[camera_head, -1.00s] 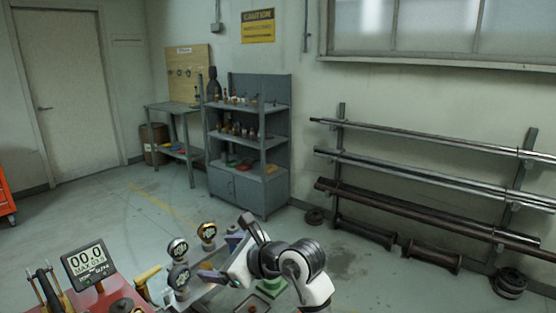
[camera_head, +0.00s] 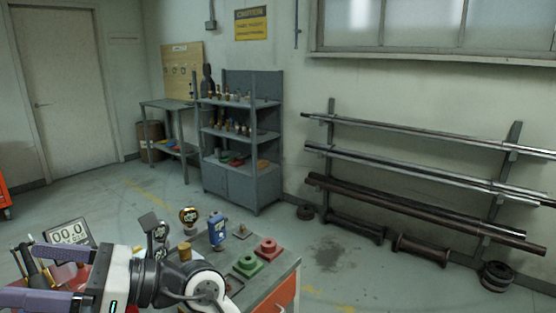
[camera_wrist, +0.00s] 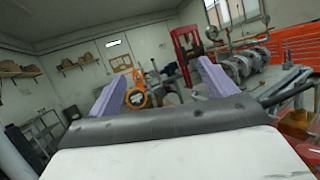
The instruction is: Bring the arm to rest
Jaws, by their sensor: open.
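My gripper (camera_head: 38,276) is at the lower left in the head view, with its two purple fingers pointing left and spread apart. My arm reaches it from the bottom of the picture, above the near side of the workbench (camera_head: 287,272). In the wrist view my gripper (camera_wrist: 160,88) also shows open, with nothing between the fingers. The arm covers part of the bench and the things on its left side.
A display (camera_head: 70,233) is close behind my gripper. A grey shelf (camera_head: 240,150) and pipe rack (camera_head: 420,180) stand farther back.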

